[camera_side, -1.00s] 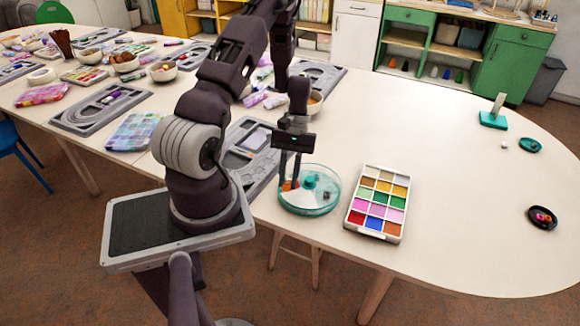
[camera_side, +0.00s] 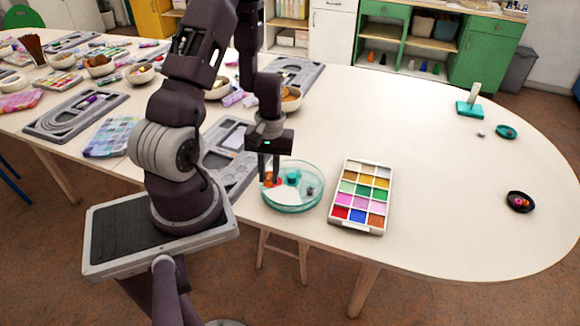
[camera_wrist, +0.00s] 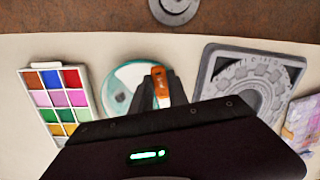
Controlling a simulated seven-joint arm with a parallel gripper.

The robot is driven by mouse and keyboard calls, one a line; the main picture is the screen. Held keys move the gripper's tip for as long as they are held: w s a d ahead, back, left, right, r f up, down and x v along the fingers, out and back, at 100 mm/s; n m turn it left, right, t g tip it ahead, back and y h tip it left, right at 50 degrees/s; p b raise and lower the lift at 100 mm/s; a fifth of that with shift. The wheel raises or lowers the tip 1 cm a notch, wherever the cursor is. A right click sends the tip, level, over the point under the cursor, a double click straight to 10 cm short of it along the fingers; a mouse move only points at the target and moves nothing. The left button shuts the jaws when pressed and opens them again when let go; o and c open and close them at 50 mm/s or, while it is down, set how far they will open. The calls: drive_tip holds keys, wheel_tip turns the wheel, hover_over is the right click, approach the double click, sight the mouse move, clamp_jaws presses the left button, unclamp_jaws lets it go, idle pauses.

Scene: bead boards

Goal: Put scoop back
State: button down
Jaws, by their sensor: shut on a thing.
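The scoop (camera_wrist: 161,84) shows as an orange piece between my fingertips in the wrist view; in the side view its orange part (camera_side: 268,180) is small. My gripper (camera_side: 268,178) is shut on it, fingers pointing down at the left side of a round clear teal dish (camera_side: 307,206). In the wrist view my gripper (camera_wrist: 160,90) overlaps the dish's right part. A white wedge-shaped surface shows in the dish; I cannot tell whether it belongs to the scoop. The dish has a teal knob in its middle and a small dark item on its right.
A white tray of coloured bead compartments (camera_side: 361,226) stands right of the dish. A grey bead board (camera_side: 222,152) lies to the left. A teal stand (camera_side: 470,108), a small teal dish (camera_side: 506,131) and a black dish (camera_side: 513,207) are far right.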

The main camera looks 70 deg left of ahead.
sight(311, 160)
wheel_tip(311, 160, up, 7)
drive_tip(key=shift+f, duration=0.15)
drive_tip(key=w+a+m, duration=0.2)
drive_tip(key=w+a, duration=0.4)
drive_tip(key=w, duration=0.4)
drive_tip(key=w+a+m, duration=0.1)
drive_tip(key=w+a, duration=0.6)
drive_tip(key=w, duration=0.3)
drive_tip(key=shift+t+y, duration=0.3)
drive_tip(key=shift+y, duration=0.1)
drive_tip(key=f, duration=1.5)
drive_tip(key=shift+s+d+f, duration=0.15)
drive_tip(key=shift+s+f, duration=0.05)
drive_tip(key=shift+s, duration=0.15)
drive_tip(key=c, duration=1.3)
unclamp_jaws()
drive_tip(key=shift+f, duration=0.1)
